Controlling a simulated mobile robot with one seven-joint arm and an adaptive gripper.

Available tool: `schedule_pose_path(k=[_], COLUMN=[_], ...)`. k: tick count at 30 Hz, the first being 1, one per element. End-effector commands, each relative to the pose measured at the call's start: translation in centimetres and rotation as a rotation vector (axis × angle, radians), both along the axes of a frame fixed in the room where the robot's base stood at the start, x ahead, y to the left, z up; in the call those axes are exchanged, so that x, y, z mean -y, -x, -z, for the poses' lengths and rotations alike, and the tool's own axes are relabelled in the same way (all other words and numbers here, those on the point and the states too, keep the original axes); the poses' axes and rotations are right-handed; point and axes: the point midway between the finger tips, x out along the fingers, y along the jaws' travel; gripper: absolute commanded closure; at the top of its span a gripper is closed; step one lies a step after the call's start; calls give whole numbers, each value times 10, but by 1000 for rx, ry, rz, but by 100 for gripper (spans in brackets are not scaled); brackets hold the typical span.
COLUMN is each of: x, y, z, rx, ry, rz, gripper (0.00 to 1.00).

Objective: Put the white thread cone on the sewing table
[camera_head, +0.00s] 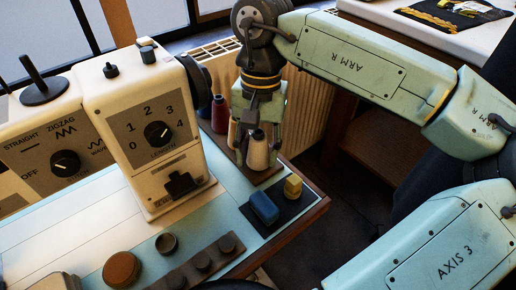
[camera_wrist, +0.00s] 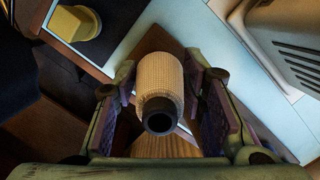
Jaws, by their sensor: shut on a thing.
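The white thread cone (camera_head: 257,154), cream with a dark tip, is upright at the far right corner of the sewing table (camera_head: 228,206). My gripper (camera_head: 260,128) is above it with its fingers around its upper part. In the wrist view, the cone (camera_wrist: 160,78) sits between the two fingers of my gripper (camera_wrist: 161,112), its dark end toward the camera. The gripper is shut on it. Its base is over a brown wooden board (camera_head: 262,177); whether it touches the board I cannot tell.
A dark red thread cone (camera_head: 219,114) stands just left of my gripper, with an orange-brown one (camera_head: 232,134) partly hidden. The sewing machine (camera_head: 150,130) is close on the left.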

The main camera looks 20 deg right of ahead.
Motion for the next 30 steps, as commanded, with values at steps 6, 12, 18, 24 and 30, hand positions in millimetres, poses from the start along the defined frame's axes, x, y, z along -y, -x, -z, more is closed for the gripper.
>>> schedule_pose_path(k=[6, 12, 18, 24, 30], x=[0, 0, 0, 0, 1], y=[0, 0, 0, 0, -4], z=[0, 0, 0, -1, -23], rx=[0, 0, 0, 0, 3], ry=[0, 0, 0, 0, -1], rz=[0, 0, 0, 0, -1], gripper=[58, 45, 39, 39, 39])
